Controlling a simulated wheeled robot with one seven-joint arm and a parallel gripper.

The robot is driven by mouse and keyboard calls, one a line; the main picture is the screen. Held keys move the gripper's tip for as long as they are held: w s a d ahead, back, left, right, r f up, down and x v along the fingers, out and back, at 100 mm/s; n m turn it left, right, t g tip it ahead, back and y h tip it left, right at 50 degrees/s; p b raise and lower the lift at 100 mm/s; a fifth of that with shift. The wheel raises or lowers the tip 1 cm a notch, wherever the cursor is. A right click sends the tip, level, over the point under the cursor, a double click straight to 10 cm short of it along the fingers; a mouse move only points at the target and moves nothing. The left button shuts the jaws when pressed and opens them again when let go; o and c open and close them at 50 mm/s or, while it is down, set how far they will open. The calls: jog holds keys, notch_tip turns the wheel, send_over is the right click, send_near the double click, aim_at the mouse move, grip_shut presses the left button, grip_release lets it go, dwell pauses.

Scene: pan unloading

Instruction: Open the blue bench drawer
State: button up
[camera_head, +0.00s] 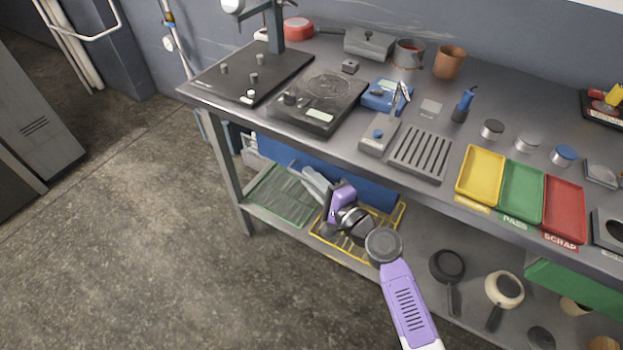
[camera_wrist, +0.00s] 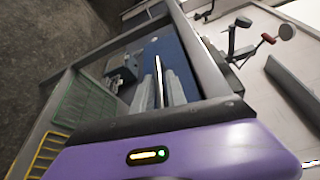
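The blue bench drawer (camera_head: 378,192) shows as a blue front beneath the bench top, above the lower shelf. In the wrist view its blue face (camera_wrist: 172,52) lies beyond my fingers. My gripper (camera_head: 312,183) is under the bench's front edge, its pale fingers pointing at the left part of the blue front. In the wrist view the fingers (camera_wrist: 160,78) lie side by side, with a thin bright and dark strip between them. I cannot tell whether that strip is a handle or a gap, or whether the fingers touch the drawer. My purple wrist hides part of the front.
The bench top (camera_head: 300,148) overhangs close above my gripper. A yellow wire rack (camera_head: 392,222) and a green mesh rack (camera_head: 283,196) sit on the shelf below. Pans (camera_head: 447,264) lie to the right. The floor (camera_head: 130,220) in front is clear.

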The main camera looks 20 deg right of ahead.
grip_shut()
dwell(1.1)
jog(key=shift+s+f, duration=0.1)
